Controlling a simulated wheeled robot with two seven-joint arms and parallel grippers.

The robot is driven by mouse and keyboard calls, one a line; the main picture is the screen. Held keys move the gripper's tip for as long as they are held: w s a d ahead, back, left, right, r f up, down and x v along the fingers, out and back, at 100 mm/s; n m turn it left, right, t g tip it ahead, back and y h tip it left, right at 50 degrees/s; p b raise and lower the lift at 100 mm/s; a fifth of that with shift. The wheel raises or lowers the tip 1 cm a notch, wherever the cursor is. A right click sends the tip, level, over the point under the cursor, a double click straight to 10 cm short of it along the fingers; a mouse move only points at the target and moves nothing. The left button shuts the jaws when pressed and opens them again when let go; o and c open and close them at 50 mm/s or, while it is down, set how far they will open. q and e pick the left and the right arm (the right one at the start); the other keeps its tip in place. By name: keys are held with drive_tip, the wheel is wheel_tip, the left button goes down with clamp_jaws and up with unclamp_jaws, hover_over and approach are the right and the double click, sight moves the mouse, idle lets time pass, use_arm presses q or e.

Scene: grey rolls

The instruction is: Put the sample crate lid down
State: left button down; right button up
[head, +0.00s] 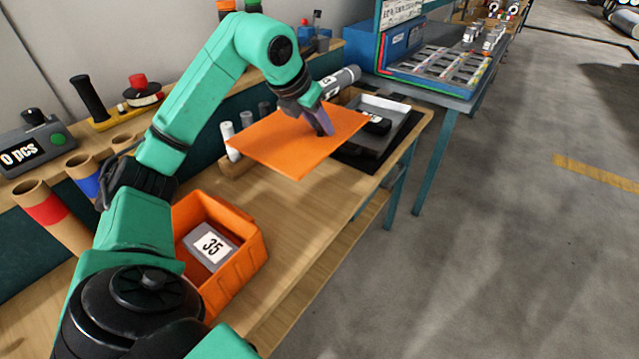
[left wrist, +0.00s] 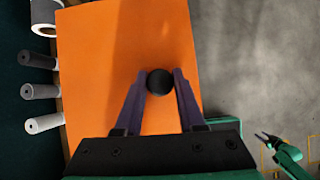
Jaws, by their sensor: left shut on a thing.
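The sample crate lid (head: 275,145) is a flat orange plate with a black knob (left wrist: 160,82). My left gripper (head: 322,122) is shut on the knob, one finger on each side, as the left wrist view shows. The lid hangs over the wooden bench and hides part of it; its height above the bench is hard to tell. An open orange crate (head: 240,268) stands on the near part of the bench, with a grey item labelled 35 (head: 211,246) inside. My right gripper (left wrist: 268,140) shows small at the lower right of the left wrist view, away from the lid.
A grey tray (head: 388,104) with a black item lies on a dark mat behind the lid. Several small rolls (head: 227,131) stand left of it. Cardboard tubes (head: 46,207) stand at the left. Bare bench (head: 292,215) lies between the crate and the lid.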

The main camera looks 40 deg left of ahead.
use_arm(q)
drive_tip(key=f, duration=0.5)
drive_tip(key=f+b, duration=0.1)
drive_tip(key=f, duration=0.5)
drive_tip(key=s+f, duration=0.1)
drive_tip(key=f, duration=0.5)
drive_tip(key=shift+f+b, duration=0.15)
drive_tip(key=shift+b, duration=0.2)
drive_tip(key=shift+w+f, duration=0.1)
drive_tip(key=shift+f, duration=0.45)
drive_tip(key=c, duration=0.5)
unclamp_jaws()
use_arm(e)
drive_tip(key=s+f, duration=0.1)
drive_tip(key=f, duration=0.1)
drive_tip(key=shift+s+d+f, duration=0.15)
drive_tip(key=shift+s+f, duration=0.15)
drive_tip(key=shift+s, duration=0.05)
